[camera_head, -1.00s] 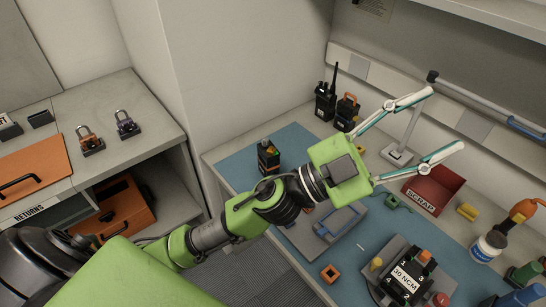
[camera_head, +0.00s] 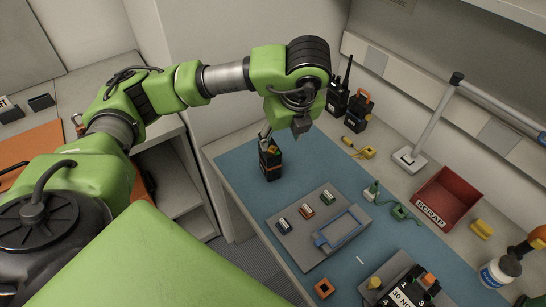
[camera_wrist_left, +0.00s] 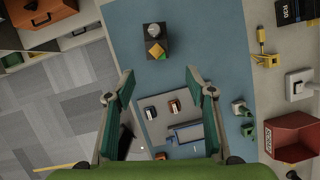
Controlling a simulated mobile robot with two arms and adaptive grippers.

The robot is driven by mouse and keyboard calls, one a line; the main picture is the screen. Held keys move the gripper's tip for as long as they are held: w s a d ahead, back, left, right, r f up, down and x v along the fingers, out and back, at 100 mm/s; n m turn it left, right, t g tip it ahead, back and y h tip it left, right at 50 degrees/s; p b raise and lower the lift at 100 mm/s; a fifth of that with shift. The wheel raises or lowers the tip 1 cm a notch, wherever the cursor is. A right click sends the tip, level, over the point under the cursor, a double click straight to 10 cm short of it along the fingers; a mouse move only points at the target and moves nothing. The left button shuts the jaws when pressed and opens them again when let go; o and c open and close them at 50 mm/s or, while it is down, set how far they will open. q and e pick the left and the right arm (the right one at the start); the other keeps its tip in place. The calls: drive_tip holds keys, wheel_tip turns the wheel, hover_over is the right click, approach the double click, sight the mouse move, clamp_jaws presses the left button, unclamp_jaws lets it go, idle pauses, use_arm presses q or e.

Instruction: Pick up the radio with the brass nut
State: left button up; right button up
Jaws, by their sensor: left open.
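A small black radio (camera_head: 270,163) stands upright on the blue mat, with orange and a yellowish patch at its top. It also shows in the left wrist view (camera_wrist_left: 156,45), beyond the fingertips. I cannot tell for sure whether the yellow is a brass nut. Two more radios stand by the back wall: one with a tall antenna (camera_head: 338,98) and one with an orange top (camera_head: 358,111). My left gripper (camera_head: 283,128) is above and close to the mat radio, partly hidden by its own wrist. In the wrist view it is open (camera_wrist_left: 160,76) and empty. My right gripper is not seen.
A grey tray (camera_head: 290,246) with small coloured parts lies on the mat (camera_head: 236,168).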

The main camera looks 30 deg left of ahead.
sight(271, 147)
use_arm(q)
drive_tip(key=shift+y, duration=0.3)
drive_tip(key=x, duration=0.4)
drive_tip(key=a+b+x, duration=0.1)
drive_tip(key=x, duration=0.3)
drive_tip(key=shift+w+a+r+b, duration=0.1)
drive_tip(key=shift+r+b, duration=0.1)
drive_tip(key=shift+b, duration=0.1)
drive_tip(key=shift+w+a+f+p, duration=0.1)
drive_tip(key=shift+a+f+p, duration=0.1)
drive_tip(key=shift+f+p, duration=0.15)
drive_tip(key=p+x, duration=0.1)
drive_tip(key=x, duration=0.2)
drive_tip(key=shift+w+a+f, duration=0.15)
drive_tip(key=shift+w+f, duration=0.05)
drive_tip(key=shift+f, duration=0.1)
drive_tip(key=shift+w+a+f+p, duration=0.15)
drive_tip(key=shift+f+p, duration=0.15)
drive_tip(key=shift+f, duration=0.2)
drive_tip(key=shift+r, duration=0.1)
clamp_jaws()
